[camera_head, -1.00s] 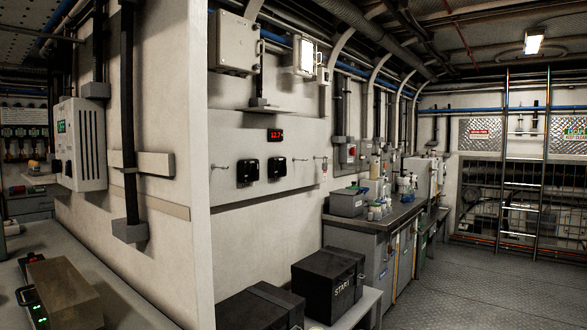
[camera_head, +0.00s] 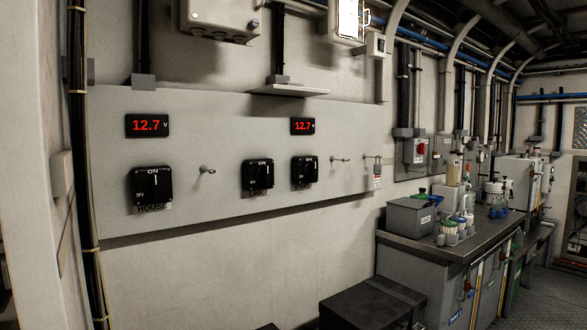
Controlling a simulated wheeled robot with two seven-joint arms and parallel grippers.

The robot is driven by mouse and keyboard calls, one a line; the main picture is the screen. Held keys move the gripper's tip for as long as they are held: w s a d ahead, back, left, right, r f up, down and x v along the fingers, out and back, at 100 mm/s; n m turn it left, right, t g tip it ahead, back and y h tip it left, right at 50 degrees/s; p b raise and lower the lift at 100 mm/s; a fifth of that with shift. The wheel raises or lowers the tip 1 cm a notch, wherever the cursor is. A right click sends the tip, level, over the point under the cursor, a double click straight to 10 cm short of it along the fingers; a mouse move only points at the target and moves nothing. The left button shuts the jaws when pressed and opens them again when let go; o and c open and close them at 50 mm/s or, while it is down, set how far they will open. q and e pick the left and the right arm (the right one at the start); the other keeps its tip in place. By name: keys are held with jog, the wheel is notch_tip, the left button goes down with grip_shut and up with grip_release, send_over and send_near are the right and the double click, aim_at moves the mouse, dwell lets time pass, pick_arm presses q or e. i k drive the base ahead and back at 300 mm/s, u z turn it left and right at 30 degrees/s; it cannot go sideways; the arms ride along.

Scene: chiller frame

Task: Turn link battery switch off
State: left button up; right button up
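Three black battery switches are mounted in a row on a pale grey wall panel (camera_head: 225,225). The left switch (camera_head: 150,190) has HOUSE written below it. The middle switch (camera_head: 258,177) and the right switch (camera_head: 305,172) sit close together, and their lower labels are too small to read, so I cannot tell which is the link switch. Neither of my grippers is in view.
Two red displays, the left (camera_head: 147,125) and the right (camera_head: 302,126), read 12.7. Small hooks (camera_head: 208,170) stick out between switches. A black box (camera_head: 372,304) stands below the panel. A grey workbench (camera_head: 450,250) with bottles and a grey case (camera_head: 410,215) is at right.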

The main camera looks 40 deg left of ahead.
aim_at(262, 175)
jog(key=u, duration=0.8)
jog(key=i, duration=1.25)
jog(key=u, duration=1.1)
